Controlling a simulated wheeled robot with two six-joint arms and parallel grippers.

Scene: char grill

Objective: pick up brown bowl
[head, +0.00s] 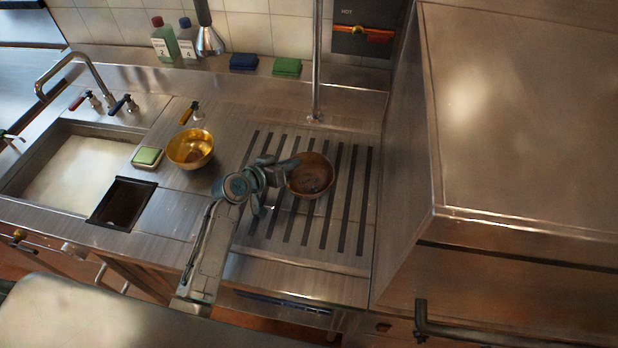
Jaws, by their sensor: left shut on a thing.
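The brown bowl (312,176) is on or just above the slotted drainboard in the middle of the head view; I cannot tell if it touches the slats. My left gripper (290,168) reaches in from the lower left and is shut on the bowl's left rim. The bowl's left edge is partly hidden by the gripper. My right gripper is not in view.
A yellow bowl (190,149) stands left of the gripper, with a green-topped sponge (147,157) beside it. A sink (80,175) and faucet (75,62) are at the left. A vertical pipe (317,60) rises behind the drainboard. A large steel hood (520,120) blocks the right.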

